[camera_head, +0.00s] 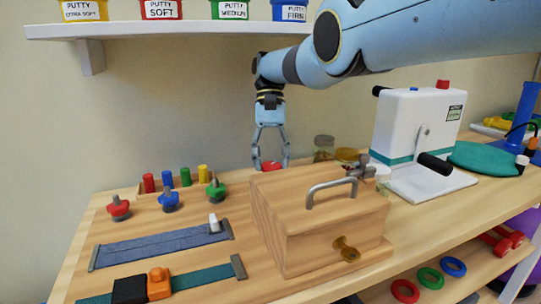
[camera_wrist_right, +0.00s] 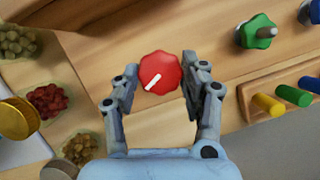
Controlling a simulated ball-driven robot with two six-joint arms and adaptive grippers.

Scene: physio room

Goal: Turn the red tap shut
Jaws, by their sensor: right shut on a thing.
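In the right wrist view the line slants from lower left towards the middle. In the head view the red tap (camera_head: 270,166) shows low behind the box, partly hidden. My right gripper (camera_head: 271,160) points down over it, with a finger on either side. In the right wrist view my right gripper (camera_wrist_right: 164,78) is shut on the tap. My left gripper is not in view.
The wooden box (camera_head: 290,225) has a grey handle (camera_head: 331,190) and a brass key (camera_head: 346,249). Red (camera_head: 118,207), blue (camera_head: 168,200) and green (camera_head: 215,189) star knobs stand left. A white machine (camera_head: 408,135) stands right. A shelf (camera_head: 170,29) with putty tubs hangs above.

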